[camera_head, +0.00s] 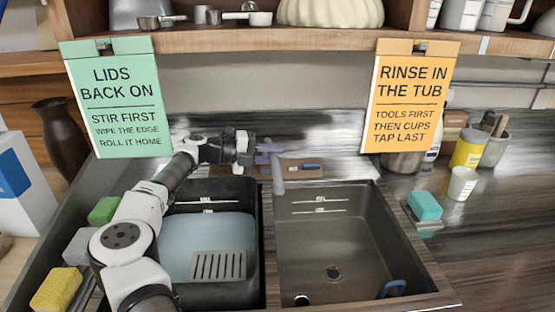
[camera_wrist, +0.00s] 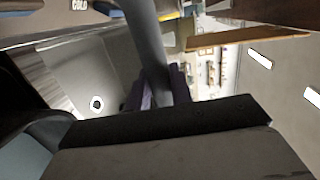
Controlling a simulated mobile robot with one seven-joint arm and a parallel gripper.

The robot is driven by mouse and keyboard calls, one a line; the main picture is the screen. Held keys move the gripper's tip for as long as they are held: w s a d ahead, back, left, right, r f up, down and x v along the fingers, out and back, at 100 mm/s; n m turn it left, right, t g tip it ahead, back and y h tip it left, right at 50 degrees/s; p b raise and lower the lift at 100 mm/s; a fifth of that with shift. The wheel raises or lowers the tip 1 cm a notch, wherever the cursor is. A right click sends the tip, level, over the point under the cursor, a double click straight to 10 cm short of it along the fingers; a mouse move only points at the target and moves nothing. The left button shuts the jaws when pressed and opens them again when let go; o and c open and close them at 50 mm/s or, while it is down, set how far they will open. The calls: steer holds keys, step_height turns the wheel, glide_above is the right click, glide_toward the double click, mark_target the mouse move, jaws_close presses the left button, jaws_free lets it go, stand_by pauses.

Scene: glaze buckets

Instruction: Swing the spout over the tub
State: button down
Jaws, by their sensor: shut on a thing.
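The grey spout (camera_head: 278,172) stands at the back of the sink, and its tip shows at the left back corner of the empty right basin (camera_head: 335,240). My gripper (camera_head: 268,149) has purple fingers and is at the spout's upper part, behind the basins. In the wrist view the spout (camera_wrist: 150,45) runs down between my gripper's fingers (camera_wrist: 161,88), which are shut on it. The left basin (camera_head: 262,240) is black and holds bluish water (camera_head: 200,235). The basin with the round drain also shows in the wrist view (camera_wrist: 95,75).
A slotted grey plate (camera_head: 218,265) lies in the left basin. Sponges (camera_head: 57,288) sit left of it. A teal block (camera_head: 424,206), a white cup (camera_head: 462,183) and a yellow jar (camera_head: 467,149) stand at right. Two signs hang from the shelf (camera_head: 290,40) above.

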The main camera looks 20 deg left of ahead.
steer(key=shift+s+a+m+g, duration=0.1)
steer(key=shift+a+m+g, duration=0.2)
steer(key=shift+a+g, duration=0.1)
steer(key=shift+h, duration=0.3)
steer(key=c, duration=1.3)
jaws_free()
